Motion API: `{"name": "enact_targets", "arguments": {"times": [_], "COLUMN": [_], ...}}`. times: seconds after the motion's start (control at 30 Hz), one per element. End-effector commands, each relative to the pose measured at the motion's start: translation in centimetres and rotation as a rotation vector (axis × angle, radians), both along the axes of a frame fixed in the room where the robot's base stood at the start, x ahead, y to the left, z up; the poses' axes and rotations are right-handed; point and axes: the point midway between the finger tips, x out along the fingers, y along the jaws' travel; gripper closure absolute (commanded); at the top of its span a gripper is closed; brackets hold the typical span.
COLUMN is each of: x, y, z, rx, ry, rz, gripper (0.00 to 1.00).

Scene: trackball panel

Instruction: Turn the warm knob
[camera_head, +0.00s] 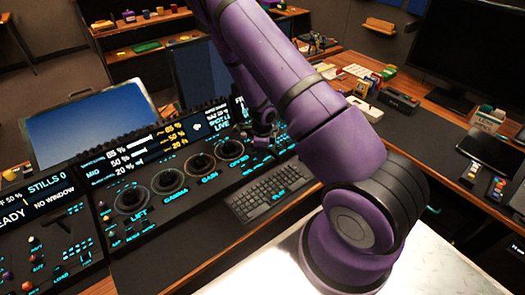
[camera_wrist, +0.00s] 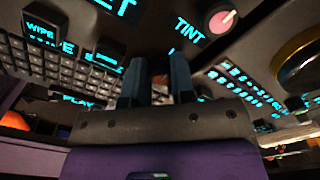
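No label reading "warm" is legible in either view, so I cannot point out the warm knob for certain. In the wrist view a small reddish-brown shape (camera_wrist: 159,76) shows in the gap between my fingers; it is dark and mostly hidden. A pink-topped knob (camera_wrist: 222,19) beside the label TINT stands to the right of my fingers. My gripper (camera_wrist: 159,70) points at the panel with its two dark fingers apart; I cannot see either finger touching the shape. In the head view my gripper (camera_head: 263,138) is low over the right part of the control panel (camera_head: 150,205), partly hidden by my arm.
Several trackballs with rings, such as the GAIN one (camera_head: 200,163), stand left of my gripper. A large round ring (camera_wrist: 298,58) is at the wrist view's right.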

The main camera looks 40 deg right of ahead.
Motion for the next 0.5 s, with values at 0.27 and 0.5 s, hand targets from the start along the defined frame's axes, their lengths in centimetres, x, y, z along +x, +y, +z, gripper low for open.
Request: {"name": "enact_targets", "arguments": {"times": [0.27,0.5], "x": [0.0,-0.03], "y": [-0.06,-0.06], "z": [0.04,0.05], "rx": [0.001,0.0], "ry": [-0.001,-0.001], "rz": [0.062,0.224], "gripper": [1.0,1.0]}}
